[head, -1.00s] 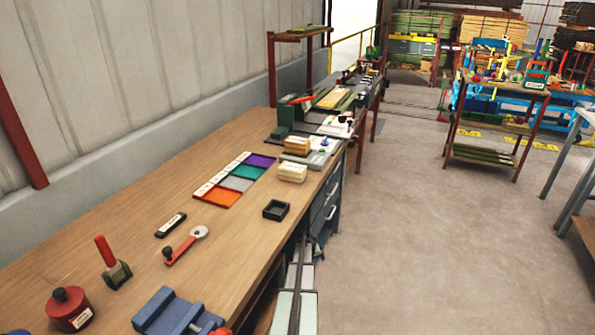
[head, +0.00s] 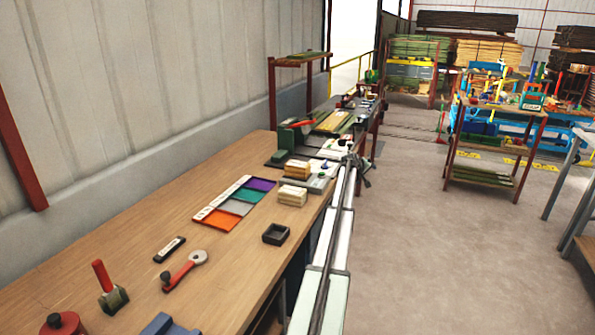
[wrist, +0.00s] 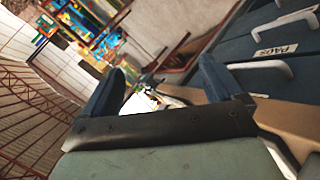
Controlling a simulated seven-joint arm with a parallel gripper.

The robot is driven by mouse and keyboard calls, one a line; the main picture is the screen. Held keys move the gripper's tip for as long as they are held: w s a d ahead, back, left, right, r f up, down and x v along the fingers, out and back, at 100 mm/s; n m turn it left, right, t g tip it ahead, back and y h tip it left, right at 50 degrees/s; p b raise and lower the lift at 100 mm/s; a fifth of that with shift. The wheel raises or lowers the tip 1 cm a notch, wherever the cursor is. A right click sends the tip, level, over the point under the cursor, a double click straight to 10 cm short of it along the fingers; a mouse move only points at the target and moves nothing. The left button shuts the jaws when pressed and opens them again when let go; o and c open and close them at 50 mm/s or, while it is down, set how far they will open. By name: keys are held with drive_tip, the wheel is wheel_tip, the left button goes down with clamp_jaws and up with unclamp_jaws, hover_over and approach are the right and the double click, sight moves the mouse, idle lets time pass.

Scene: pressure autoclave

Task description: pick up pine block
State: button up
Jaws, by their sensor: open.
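Two small stacks of pale wood-coloured blocks stand near the right edge of the bench in the head view. The nearer stack (head: 292,192) is cream, and the farther stack (head: 296,168) is more tan. I cannot tell which of them is the pine block. My gripper (head: 364,172) is beyond and to the right of both stacks, by the bench's right edge, and apart from them. In the wrist view my gripper (wrist: 161,68) has its two dark blue fingers spread wide with nothing held between them. No block shows clearly there.
The wooden bench (head: 120,235) carries a coloured sorting tray (head: 222,222), a black open box (head: 276,234), a red-handled tool (head: 185,269) and a mallet (head: 110,287). Blue drawers (wrist: 270,75) with white handles lie to the right in the wrist view. Open floor lies right of the bench.

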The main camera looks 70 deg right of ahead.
drive_tip(key=w+a+r+n+t+y, duration=0.4)
drive_tip(key=w+r, duration=0.3)
drive_tip(key=w, duration=0.4)
drive_tip(key=n+t+y, duration=0.3)
drive_tip(key=n+y, duration=0.1)
drive_tip(key=y, duration=0.3)
approach(298, 163)
drive_tip(key=x, duration=0.4)
drive_tip(key=shift+s+a+f, duration=0.2)
drive_tip(key=shift+a+f, duration=0.15)
drive_tip(key=shift+a, duration=0.05)
drive_tip(key=shift+w+d+x, duration=0.1)
drive_tip(key=shift+x, duration=1.25)
drive_tip(key=shift+w+d+x, duration=0.1)
drive_tip(key=shift+d+x, duration=0.05)
drive_tip(key=shift+x, duration=1.2)
drive_tip(key=shift+w+f, duration=0.15)
drive_tip(key=shift+f, duration=0.15)
drive_tip(key=shift+f, duration=0.25)
drive_tip(key=shift+c, duration=0.2)
drive_tip(key=c, duration=1.2)
drive_tip(key=shift+r, duration=0.1)
drive_tip(key=shift+c, duration=0.2)
